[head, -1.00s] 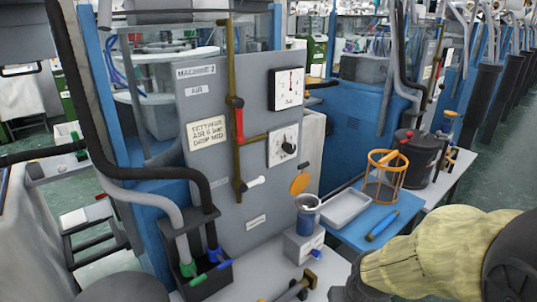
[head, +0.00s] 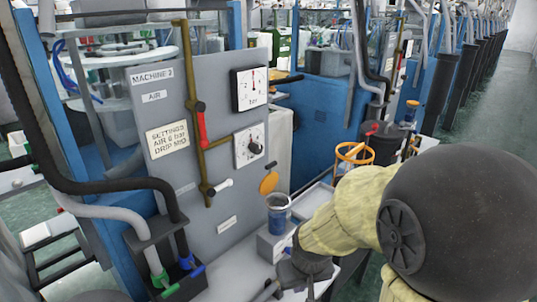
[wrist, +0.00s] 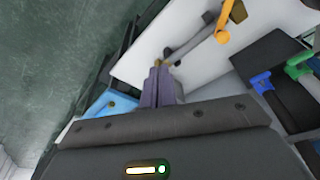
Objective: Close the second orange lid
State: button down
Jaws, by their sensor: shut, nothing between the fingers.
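An orange lid (head: 269,182), a round disc, stands tipped up beside the grey machine panel. It is just above and behind a clear cup with blue contents (head: 278,208) and looks open. Another small orange top (head: 412,103) shows farther back at the neighbouring machine; whether it is a lid or open is unclear. My gripper (head: 305,272) is low in front of the cup, below the raised lid and apart from it. In the wrist view my gripper's fingers (wrist: 158,84) are together and empty over the pale tabletop. The lid cannot be made out for certain there.
A grey rod with an orange part (wrist: 222,35) lies beyond the fingers in the wrist view. A black holder (wrist: 285,95) with blue and green handles is at right. Hoses hang at left.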

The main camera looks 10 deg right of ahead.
jog(key=w+r+n+y+p, duration=0.1)
jog(key=w+r+n+p, duration=0.1)
jog(key=w+r+p, duration=0.5)
jog(key=w+d+r+n+t+y+p, duration=0.1)
jog(key=w+r+p, duration=0.6)
jog(key=w, duration=0.8)
jog(key=w+d+r+n+y+p, duration=0.1)
jog(key=w+r+n+p, duration=0.2)
jog(key=w+r+p, duration=0.4)
jog(key=w+p, duration=0.1)
jog(key=w, duration=0.2)
jog(key=shift+w+d+r+n+t, duration=0.15)
jog(key=shift+w+d+n+t, duration=0.15)
jog(key=shift+w+t, duration=0.1)
jog(key=p, duration=0.4)
send_over(269, 179)
jog(key=w, duration=0.1)
jog(key=f, duration=0.8)
jog(key=shift+w+d+f, duration=0.1)
jog(key=shift+w+f, duration=0.1)
jog(key=shift+f, duration=0.15)
jog(key=shift+f, duration=0.1)
